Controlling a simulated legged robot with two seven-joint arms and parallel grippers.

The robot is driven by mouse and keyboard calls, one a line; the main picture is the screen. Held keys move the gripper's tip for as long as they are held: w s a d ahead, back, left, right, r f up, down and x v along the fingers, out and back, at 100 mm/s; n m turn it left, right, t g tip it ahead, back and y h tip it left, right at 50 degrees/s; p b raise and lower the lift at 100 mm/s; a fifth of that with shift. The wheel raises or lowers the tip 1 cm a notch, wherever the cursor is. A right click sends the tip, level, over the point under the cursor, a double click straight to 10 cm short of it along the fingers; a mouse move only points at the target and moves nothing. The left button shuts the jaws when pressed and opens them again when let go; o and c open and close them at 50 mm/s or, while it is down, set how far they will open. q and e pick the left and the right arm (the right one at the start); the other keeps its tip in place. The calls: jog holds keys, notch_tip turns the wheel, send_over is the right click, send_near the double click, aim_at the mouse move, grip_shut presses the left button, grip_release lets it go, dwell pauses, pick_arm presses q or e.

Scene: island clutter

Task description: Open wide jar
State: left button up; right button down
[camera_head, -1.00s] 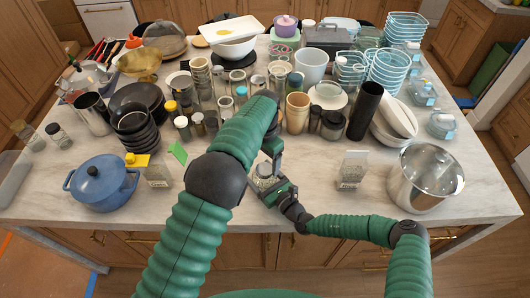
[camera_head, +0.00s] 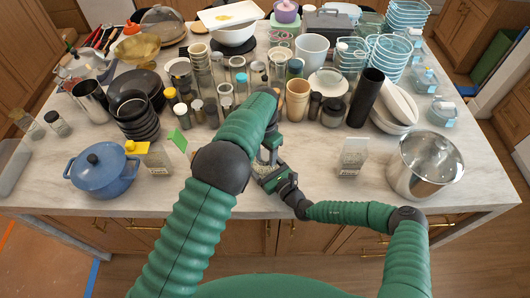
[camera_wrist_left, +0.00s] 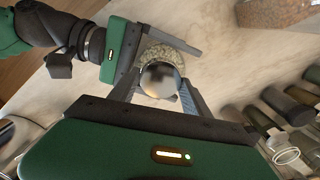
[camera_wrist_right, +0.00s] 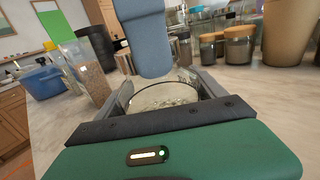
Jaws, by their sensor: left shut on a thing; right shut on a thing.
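A small wide glass jar (camera_head: 263,168) with pale granular contents is upright near the island's front edge, partly hidden by my grippers. My right gripper (camera_wrist_right: 160,95) is shut around its body; the right wrist view shows the jar's clear round rim (camera_wrist_right: 166,86) and the granules. My left gripper (camera_wrist_left: 160,90) comes from above and is shut on a round, grey, shiny lid (camera_wrist_left: 160,80). In the left wrist view the jar's granules (camera_wrist_left: 166,51) show as a ring beyond the lid. I cannot tell how far the lid is above the jar.
A square jar of granules (camera_head: 352,157) stands to the right, with a steel pot (camera_head: 424,168) beyond it. A blue pot (camera_head: 102,170) and a yellow-lidded jar (camera_head: 157,158) are at the left. Many cups and jars crowd behind. The counter between the square jar and my grippers is clear.

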pick_arm(q)
jog(key=shift+c, duration=0.6)
jog(key=n, duration=0.6)
jog(key=shift+n, duration=0.3)
jog(key=n, duration=0.5)
jog(key=shift+s+r, duration=0.1)
jog(key=shift+r, duration=0.15)
jog(key=shift+r, duration=0.95)
